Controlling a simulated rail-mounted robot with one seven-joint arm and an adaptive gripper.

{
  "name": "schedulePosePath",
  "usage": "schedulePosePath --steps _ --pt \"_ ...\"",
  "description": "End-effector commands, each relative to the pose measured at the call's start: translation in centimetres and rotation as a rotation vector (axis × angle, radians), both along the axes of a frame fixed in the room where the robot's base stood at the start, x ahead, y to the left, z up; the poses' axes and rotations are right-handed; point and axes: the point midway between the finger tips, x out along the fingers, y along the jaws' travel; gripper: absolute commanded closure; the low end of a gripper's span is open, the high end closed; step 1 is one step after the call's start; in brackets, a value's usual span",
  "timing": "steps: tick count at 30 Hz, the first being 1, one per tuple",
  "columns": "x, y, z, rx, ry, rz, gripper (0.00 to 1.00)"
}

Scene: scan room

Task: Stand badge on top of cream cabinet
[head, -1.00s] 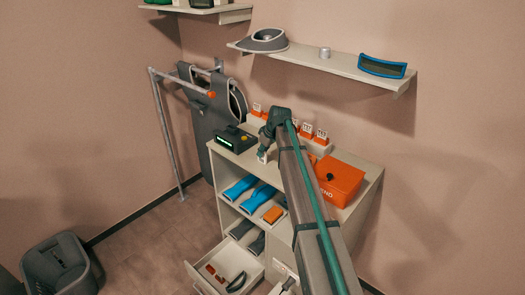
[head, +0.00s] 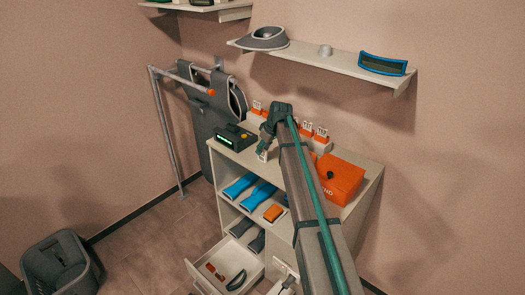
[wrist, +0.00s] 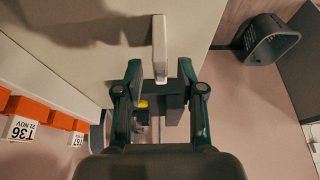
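The cream cabinet (head: 246,160) stands against the wall, its flat top in view. The badge (head: 262,156) is a small white piece at my gripper, low over or on the cabinet top near the front edge. In the wrist view the badge (wrist: 159,48) shows edge-on as a narrow pale strip, seemingly upright. My gripper (wrist: 160,75) has a finger on each side of it, with gaps visible on both sides. In the head view my gripper (head: 266,146) points down at the cabinet top. The badge's bottom contact is not clear.
A dark device with a green display (head: 233,136) stands left of my gripper. Behind is a rack with several orange-and-white badges (head: 306,128). A drawer (head: 225,275) is open below. A wall shelf (head: 330,62) hangs above.

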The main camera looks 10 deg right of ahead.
Motion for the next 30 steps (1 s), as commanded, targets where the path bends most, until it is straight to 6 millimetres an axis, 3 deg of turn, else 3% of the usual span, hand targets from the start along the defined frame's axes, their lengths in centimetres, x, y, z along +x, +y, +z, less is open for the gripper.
schedulePosePath --steps 15,21,30 --pt "-2.7 -2.2 8.3 0.0 -0.001 0.0 0.61" --pt "-3.3 -2.6 9.9 0.0 0.0 0.0 0.61" --pt "-3.4 -2.7 10.2 0.0 0.001 0.0 0.61"
